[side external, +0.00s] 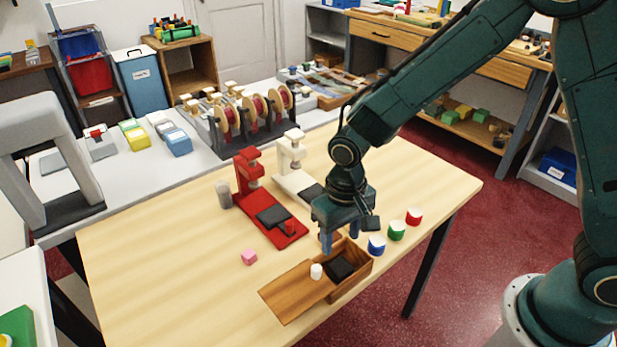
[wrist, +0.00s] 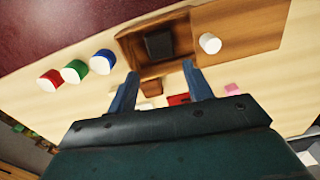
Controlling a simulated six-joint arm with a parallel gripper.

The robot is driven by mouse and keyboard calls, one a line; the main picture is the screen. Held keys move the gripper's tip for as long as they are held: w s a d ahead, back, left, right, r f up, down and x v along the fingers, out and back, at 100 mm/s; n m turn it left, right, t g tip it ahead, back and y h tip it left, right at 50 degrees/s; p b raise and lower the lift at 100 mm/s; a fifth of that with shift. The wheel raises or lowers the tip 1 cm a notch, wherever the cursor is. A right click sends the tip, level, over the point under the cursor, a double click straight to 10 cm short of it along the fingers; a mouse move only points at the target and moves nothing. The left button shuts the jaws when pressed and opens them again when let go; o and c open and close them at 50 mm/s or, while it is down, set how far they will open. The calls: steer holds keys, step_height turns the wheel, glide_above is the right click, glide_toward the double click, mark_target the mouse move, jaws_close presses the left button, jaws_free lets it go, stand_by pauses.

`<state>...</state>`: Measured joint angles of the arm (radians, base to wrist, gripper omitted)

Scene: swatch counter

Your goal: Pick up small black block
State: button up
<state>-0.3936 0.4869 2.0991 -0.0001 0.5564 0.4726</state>
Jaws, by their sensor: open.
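A small black block (side external: 340,267) lies inside an open wooden box (side external: 355,283) near the table's front edge. The block also shows in the wrist view (wrist: 159,45), toward one end of the box's open part (wrist: 128,46). A flat wooden lid or board (side external: 288,297) extends from the box, with a white cylinder (side external: 316,271) at its box end. My gripper (side external: 340,240) is open, its blue fingers pointing down above the back side of the box. In the wrist view my fingertips (wrist: 160,71) are spread apart with the block beyond them, and nothing is between them.
Blue (side external: 377,246), green (side external: 397,230) and red (side external: 413,216) cylinders stand in a row right of the box. A red press-like stand (side external: 262,210) and a white one (side external: 290,165) are behind. A pink block (side external: 249,257) sits left. The table's left part is clear.

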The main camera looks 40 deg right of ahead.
mark_target(339, 264)
steer(key=shift+f, duration=1.3)
steer(key=shift+f, duration=0.1)
steer(key=shift+s+a+f, duration=0.1)
steer(key=shift+s+f, duration=0.05)
steer(key=shift+f, duration=2.3)
steer(key=c, duration=0.7)
